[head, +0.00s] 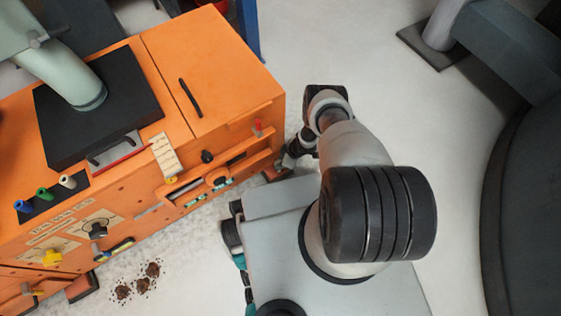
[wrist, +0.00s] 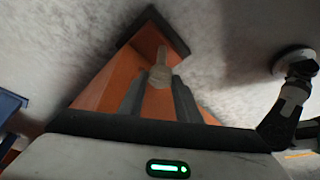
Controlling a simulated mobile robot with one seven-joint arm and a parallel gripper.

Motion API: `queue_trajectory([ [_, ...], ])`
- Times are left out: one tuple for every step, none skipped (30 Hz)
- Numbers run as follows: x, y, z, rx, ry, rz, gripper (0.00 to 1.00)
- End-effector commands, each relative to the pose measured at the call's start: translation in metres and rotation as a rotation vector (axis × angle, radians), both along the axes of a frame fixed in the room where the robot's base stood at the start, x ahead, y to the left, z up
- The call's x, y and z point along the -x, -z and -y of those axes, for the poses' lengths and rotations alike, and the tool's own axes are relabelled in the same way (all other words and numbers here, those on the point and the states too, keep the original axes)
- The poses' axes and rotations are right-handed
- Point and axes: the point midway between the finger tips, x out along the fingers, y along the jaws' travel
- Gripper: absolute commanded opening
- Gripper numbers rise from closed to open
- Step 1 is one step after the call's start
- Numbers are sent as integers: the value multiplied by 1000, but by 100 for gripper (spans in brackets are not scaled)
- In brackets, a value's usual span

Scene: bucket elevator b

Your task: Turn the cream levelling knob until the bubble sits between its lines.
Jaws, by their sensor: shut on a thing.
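The cream knob (wrist: 158,72) shows in the wrist view, against an orange part of the machine. My gripper (wrist: 159,84) has its two dark fingers on either side of the knob and is shut on it. In the head view my gripper (head: 284,163) is low beside the right front corner of the orange machine (head: 215,65); the knob cannot be made out there. Small green strips (head: 195,194) show in the machine's front; I cannot tell whether one is the level, and no bubble or lines can be read.
A red-tipped part (head: 258,126) and a black knob (head: 207,156) stick out of the machine front near my arm. Brown clumps (head: 138,280) lie on the floor at the lower left. Pale floor is open behind my arm, up to a big dark round structure (head: 520,200).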

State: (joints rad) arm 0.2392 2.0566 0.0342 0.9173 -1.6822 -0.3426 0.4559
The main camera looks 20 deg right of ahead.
Motion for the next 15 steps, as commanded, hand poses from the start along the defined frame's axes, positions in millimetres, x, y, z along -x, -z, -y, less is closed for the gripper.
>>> queue_trajectory([
  [-3,-1,-2,-2,-7,4,8],
  [-3,-1,-2,-4,-8,4,8],
  [-3,-1,-2,-4,-7,3,8],
  [-3,-1,-2,-4,-6,3,8],
  [-3,-1,-2,-4,-6,3,8],
  [-3,-1,-2,-4,-5,4,8],
  [-3,-1,-2,-4,-5,4,8],
  [-3,-1,-2,-4,-5,4,8],
  [-3,-1,-1,-4,-5,4,8],
  [-3,-1,-1,-4,-5,4,36],
  [-3,-1,-1,-4,-5,4,41],
  [-2,-1,-1,-3,-5,3,47],
  [-2,-1,-1,-2,-4,2,49],
  [-2,-1,-1,-3,-4,1,49],
  [-2,-1,-1,-3,-4,1,49],
])
